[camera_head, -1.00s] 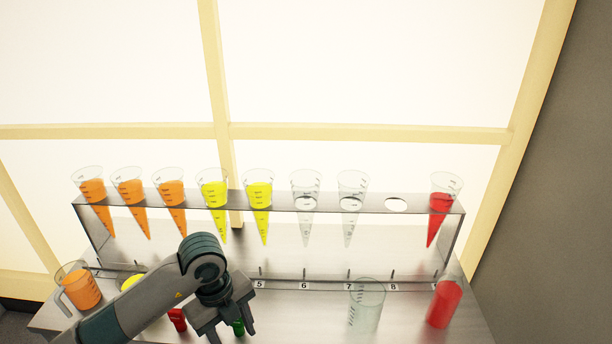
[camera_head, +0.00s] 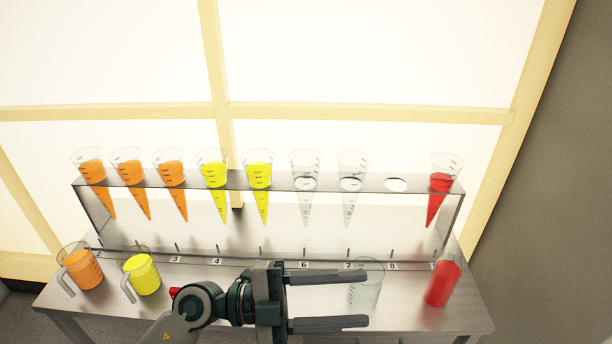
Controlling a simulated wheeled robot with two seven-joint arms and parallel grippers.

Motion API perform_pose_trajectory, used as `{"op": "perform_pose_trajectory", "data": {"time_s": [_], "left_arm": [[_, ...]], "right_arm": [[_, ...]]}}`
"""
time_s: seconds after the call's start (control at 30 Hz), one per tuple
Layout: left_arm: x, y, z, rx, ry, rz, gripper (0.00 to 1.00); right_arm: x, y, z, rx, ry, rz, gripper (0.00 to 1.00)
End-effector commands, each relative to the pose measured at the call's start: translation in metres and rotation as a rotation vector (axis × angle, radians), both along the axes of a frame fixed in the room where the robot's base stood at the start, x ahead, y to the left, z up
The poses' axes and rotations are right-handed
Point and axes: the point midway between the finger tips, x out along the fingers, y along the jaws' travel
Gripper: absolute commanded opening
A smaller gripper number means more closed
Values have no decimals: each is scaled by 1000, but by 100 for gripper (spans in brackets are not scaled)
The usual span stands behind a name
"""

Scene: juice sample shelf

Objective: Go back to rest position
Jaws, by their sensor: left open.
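My left gripper (camera_head: 375,299) is open and empty. It reaches in low from the bottom and points right, above the table front. Its two parallel fingers lie in front of a clear empty beaker (camera_head: 366,295) and partly cover it; I cannot tell whether they touch. A red thing (camera_head: 174,291) shows partly beside my left wrist. My right gripper is not in view.
A metal rack (camera_head: 330,236) holds several cones: orange (camera_head: 129,171), yellow (camera_head: 213,171), clear (camera_head: 304,163) and red (camera_head: 440,183). Hole 8 (camera_head: 396,185) is empty. An orange jug (camera_head: 84,270), a yellow jug (camera_head: 142,274) and a red beaker (camera_head: 442,285) stand on the table (camera_head: 455,322).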

Motion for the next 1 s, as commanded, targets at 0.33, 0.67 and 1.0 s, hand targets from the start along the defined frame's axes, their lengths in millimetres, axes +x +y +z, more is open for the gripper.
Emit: {"op": "perform_pose_trajectory", "data": {"time_s": [0.33,0.67,1.0], "left_arm": [[65,81,77,-558,168,498,49],[116,208,2,-700,509,1119,49],[58,292,-171,-388,1021,1639,49]], "right_arm": [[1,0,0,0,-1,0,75],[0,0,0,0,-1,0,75],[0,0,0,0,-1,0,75]]}}
